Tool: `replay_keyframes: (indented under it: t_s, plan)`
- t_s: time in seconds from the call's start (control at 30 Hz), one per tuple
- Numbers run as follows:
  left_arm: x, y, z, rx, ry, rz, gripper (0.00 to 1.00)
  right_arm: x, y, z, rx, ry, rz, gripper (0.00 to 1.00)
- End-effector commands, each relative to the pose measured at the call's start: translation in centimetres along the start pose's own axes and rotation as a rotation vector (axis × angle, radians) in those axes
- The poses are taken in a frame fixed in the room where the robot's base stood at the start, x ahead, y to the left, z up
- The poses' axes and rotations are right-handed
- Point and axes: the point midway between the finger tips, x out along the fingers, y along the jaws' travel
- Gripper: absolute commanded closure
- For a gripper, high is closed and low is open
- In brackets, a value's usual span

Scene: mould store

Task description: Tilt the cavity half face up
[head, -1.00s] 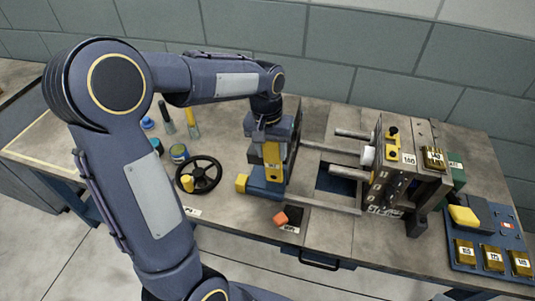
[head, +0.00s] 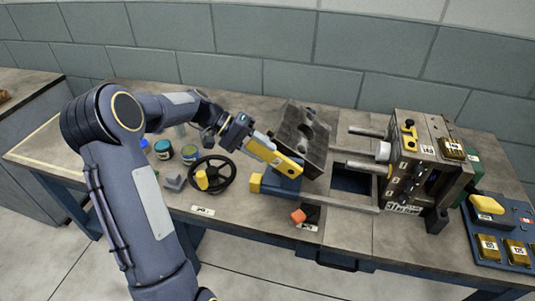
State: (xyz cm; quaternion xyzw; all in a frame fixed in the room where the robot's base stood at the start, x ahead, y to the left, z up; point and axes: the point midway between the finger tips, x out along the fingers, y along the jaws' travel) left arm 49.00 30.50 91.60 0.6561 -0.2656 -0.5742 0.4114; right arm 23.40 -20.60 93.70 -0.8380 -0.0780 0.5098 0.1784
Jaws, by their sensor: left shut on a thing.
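The cavity half (head: 310,127) is a dark grey steel block with round recesses in its face. It sits tilted on a blue stand (head: 284,187), and its recessed face shows to my camera, slanting upward, not level. A yellow lever (head: 279,158) on the near side of the stand leans up to the left. My left gripper (head: 246,138) is shut on the upper end of this lever, left of the cavity half. Its fingertips are partly hidden. My right gripper is not in view.
The steel mould frame with rods (head: 412,165) stands to the right. A blue panel with yellow pieces (head: 500,228) is at the right edge. Bare bench shows at the front middle.

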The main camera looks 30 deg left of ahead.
Motion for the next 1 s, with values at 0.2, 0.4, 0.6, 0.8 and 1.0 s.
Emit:
replay_keyframes:
  t_s: [0.2, 0.4, 0.6, 0.8, 1.0]
  plan:
    - [0.4, -2.6, 0.0, -0.003, 0.001, 0.191, 0.97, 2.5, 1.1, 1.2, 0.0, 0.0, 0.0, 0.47]
    - [0.7, -3.8, 0.0, -0.002, 0.001, 0.328, 0.97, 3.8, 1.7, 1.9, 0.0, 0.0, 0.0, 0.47]
    - [1.0, -4.5, 0.0, -0.002, 0.0, 0.417, 0.97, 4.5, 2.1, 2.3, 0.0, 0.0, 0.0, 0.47]
    - [1.1, -4.7, 0.1, -0.001, -0.002, 0.46, 0.97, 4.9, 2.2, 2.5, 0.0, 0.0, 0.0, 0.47]
    - [1.1, -4.7, 0.1, 0.0, -0.002, 0.471, 0.97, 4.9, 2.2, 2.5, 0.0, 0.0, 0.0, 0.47]
